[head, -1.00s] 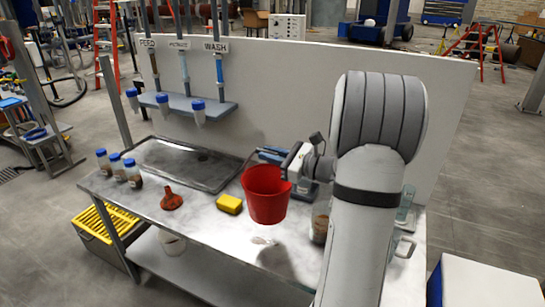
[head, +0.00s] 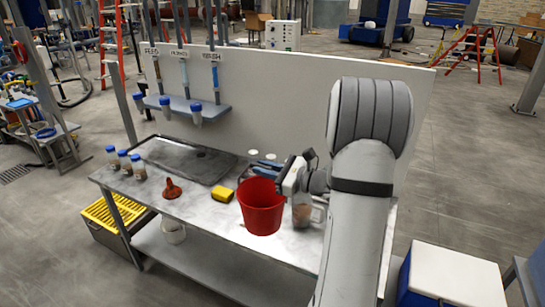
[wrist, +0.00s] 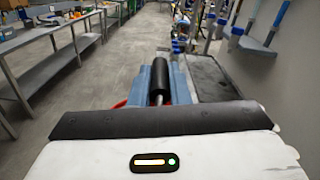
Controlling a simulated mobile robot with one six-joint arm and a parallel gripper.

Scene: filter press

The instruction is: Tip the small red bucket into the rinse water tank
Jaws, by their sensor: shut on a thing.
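The small red bucket (head: 262,208) hangs upright from my gripper (head: 282,178) in the head view, in front of the bench's near edge. My gripper is shut on it at the rim or handle; the exact grip point is hard to see. In the wrist view the jaws of my gripper (wrist: 160,85) close on a dark cylindrical grip, and a little red rim shows beside them. The bucket's inside is mostly hidden. I cannot make out which vessel is the rinse water tank.
The metal bench (head: 205,215) holds a dark tray (head: 185,160), a yellow sponge (head: 221,194), a red funnel (head: 172,190) and blue-capped bottles (head: 124,162). A white panel (head: 300,105) stands behind. A yellow-topped crate (head: 105,215) and a blue-and-white box (head: 452,275) stand on the floor.

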